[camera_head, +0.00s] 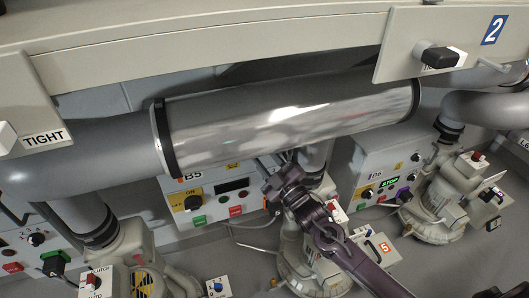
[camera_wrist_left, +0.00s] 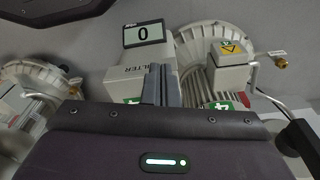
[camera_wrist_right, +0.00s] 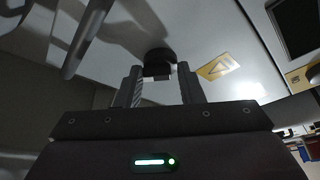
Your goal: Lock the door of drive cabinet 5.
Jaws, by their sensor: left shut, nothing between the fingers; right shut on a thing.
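The drive cabinet marked B5 (camera_head: 218,190) is a pale box with a display, a black knob on a yellow plate, and green and red buttons. It stands below the large shiny pipe, which covers its top edge. In the right wrist view a black lock knob (camera_wrist_right: 158,57) sticks out of the pale cabinet face beside a yellow warning label. My right gripper (camera_wrist_right: 161,88) is shut on this knob; my right arm reaches it from the lower right in the head view. My left gripper (camera_wrist_left: 161,84) is shut and empty, away from the cabinet.
The shiny pipe (camera_head: 290,120) crosses close above the cabinet. Cabinet B6 (camera_head: 385,165) stands to the right with a green STOP display. Blower motors (camera_head: 440,195) stand around on the floor. A filter box (camera_wrist_left: 135,80) with a 0 display is near my left gripper.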

